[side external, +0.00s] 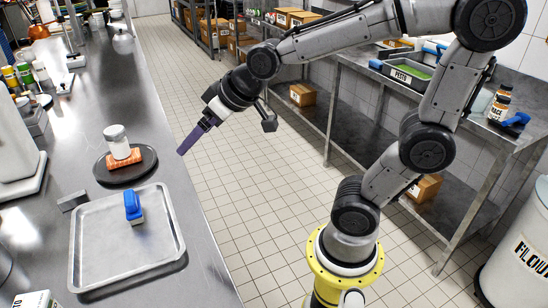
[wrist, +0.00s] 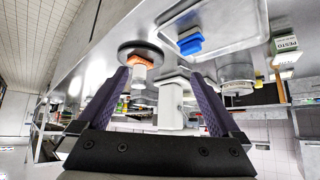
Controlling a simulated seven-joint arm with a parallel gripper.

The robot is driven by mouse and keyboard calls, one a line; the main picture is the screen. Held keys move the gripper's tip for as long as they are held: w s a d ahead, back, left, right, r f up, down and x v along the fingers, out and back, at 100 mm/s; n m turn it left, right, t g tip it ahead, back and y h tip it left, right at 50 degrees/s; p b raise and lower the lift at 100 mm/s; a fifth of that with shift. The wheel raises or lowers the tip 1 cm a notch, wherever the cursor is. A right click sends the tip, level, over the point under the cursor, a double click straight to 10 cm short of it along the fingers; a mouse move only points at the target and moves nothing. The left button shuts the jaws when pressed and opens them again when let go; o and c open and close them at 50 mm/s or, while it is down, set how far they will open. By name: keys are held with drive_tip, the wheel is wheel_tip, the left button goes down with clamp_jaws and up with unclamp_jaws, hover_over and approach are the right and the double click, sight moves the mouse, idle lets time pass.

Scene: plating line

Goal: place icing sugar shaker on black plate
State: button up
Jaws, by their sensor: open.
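The icing sugar shaker (side external: 116,139) is a white jar with a pale lid. It stands upright on an orange block (side external: 124,161), which rests on the round black plate (side external: 142,172) on the steel counter. In the wrist view, the shaker (wrist: 139,74) shows between the fingers, with the orange block (wrist: 141,61) and the black plate (wrist: 126,47) around its base. My gripper (side external: 181,152) has purple fingers and is to the right of the plate, near the counter's edge. In the wrist view my gripper (wrist: 168,80) is open, with nothing held.
A metal tray (side external: 90,270) lies in front of the plate, with a blue-handled brush or sponge (side external: 133,206) on it. A white machine (side external: 15,150) stands at left. A shelf bench (side external: 380,110) stands across the aisle.

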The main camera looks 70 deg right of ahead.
drive_tip(key=s+f+g, duration=0.2)
drive_tip(key=s, duration=1.4)
drive_tip(key=shift+s+f+g, duration=0.15)
drive_tip(key=shift+f+g, duration=0.1)
drive_tip(key=shift+g, duration=0.15)
